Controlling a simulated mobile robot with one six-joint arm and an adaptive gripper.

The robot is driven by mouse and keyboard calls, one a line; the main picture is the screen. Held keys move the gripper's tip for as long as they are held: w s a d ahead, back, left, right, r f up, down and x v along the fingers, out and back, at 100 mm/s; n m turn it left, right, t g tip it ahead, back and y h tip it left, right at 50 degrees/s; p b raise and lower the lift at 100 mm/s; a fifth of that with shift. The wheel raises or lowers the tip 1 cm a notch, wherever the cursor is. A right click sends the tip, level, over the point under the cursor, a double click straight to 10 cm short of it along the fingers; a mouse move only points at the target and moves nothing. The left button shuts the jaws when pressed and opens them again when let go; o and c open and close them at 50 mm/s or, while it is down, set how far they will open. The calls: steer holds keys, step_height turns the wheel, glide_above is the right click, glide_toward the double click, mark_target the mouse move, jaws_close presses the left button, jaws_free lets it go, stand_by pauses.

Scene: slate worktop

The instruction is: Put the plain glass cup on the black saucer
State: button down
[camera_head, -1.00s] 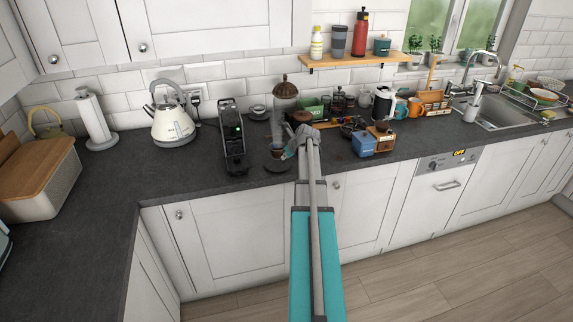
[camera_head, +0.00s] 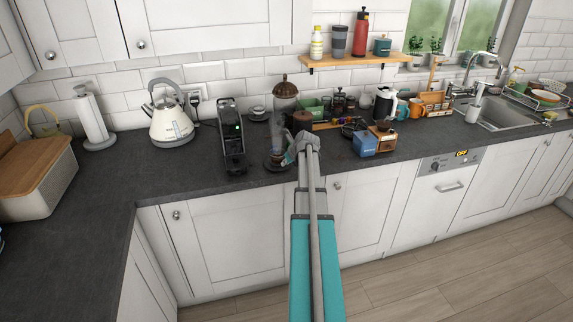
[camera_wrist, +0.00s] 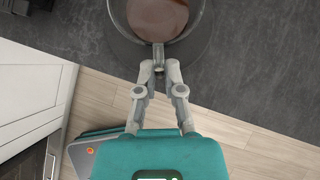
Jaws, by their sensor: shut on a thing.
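The plain glass cup (camera_head: 275,158) holds a brown drink and stands upright near the worktop's front edge. In the wrist view it (camera_wrist: 157,20) is seen from above, with its handle towards me. My gripper (camera_wrist: 159,66) is shut on that handle; in the head view my gripper (camera_head: 289,157) is at the cup's right side. The black saucer (camera_wrist: 207,42) shows as a dark disc under the cup, with its rim visible around the cup's near and right sides. I cannot tell whether cup and saucer touch.
A black coffee machine (camera_head: 232,138) stands close on the left, with a white kettle (camera_head: 171,122) beyond it. A grinder with a glass dome (camera_head: 285,92) is behind the cup. A blue box (camera_head: 364,144) stands to the right. The worktop front edge is close.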

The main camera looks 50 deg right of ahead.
steer(key=shift+f, duration=0.15)
steer(key=c, duration=0.8)
jaws_free()
steer(key=shift+o, duration=0.2)
steer(key=shift+r, duration=0.2)
steer(key=shift+p+v, duration=1)
steer(key=shift+v, duration=0.2)
steer(key=p+v, duration=0.7)
steer(key=v, duration=0.2)
steer(key=shift+s+r, duration=0.2)
steer(key=shift+s, duration=0.05)
steer(key=shift+a, duration=0.15)
